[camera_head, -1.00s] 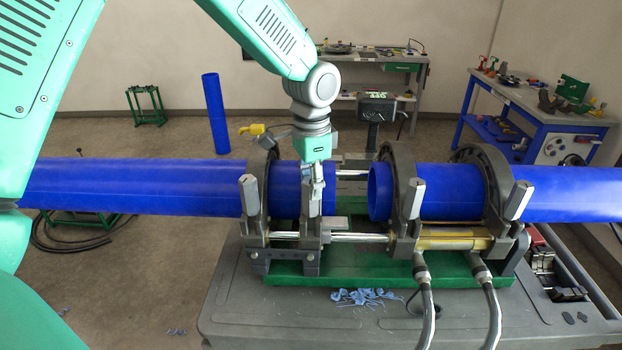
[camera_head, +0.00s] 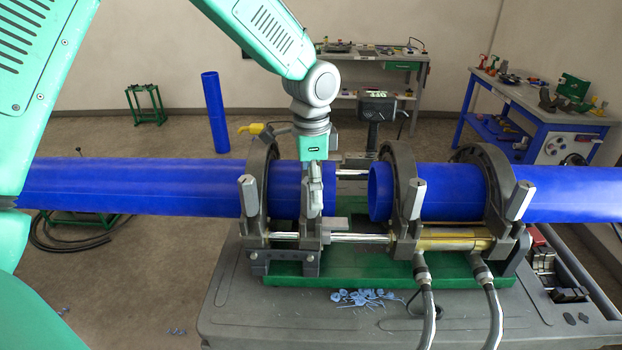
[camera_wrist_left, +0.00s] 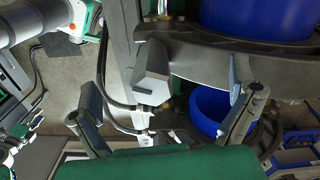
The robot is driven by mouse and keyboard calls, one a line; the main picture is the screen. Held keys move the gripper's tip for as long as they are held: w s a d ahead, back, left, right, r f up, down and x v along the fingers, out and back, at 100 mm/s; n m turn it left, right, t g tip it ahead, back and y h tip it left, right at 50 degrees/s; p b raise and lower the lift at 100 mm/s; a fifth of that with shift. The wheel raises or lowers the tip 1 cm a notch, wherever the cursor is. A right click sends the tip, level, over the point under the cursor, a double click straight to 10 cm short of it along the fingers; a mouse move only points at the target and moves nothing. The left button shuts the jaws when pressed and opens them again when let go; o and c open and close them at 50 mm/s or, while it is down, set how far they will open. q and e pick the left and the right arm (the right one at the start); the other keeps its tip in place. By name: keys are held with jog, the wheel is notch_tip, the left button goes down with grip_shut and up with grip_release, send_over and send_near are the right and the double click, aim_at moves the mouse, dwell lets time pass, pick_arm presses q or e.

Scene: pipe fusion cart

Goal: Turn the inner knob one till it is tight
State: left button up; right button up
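The inner knob one is a grey angular post on the left inner clamp. In the left wrist view the grey knob (camera_wrist_left: 152,78) stands between my two spread fingers, with a gap to each. My left gripper (camera_wrist_left: 160,92) is open there. In the head view my left gripper (camera_head: 314,198) points down at the left inner clamp, in front of the left blue pipe's end, and its fingers mostly hide the knob. A small jointed part (camera_wrist_left: 18,140) at the left edge of the wrist view may be my right gripper; its fingers are too small to read.
Other grey knobs stand at the left outer clamp (camera_head: 248,196), the right inner clamp (camera_head: 415,198) and the right outer clamp (camera_head: 519,200). A right blue pipe (camera_head: 450,190) faces the left blue pipe (camera_head: 150,185) across a gap. Hoses (camera_head: 427,305) and blue shavings (camera_head: 362,297) lie in front.

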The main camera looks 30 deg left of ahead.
pick_arm(q)
jog(key=shift+s+r, duration=0.1)
jog(key=shift+s+d+r, duration=0.1)
jog(key=shift+r, duration=2.85)
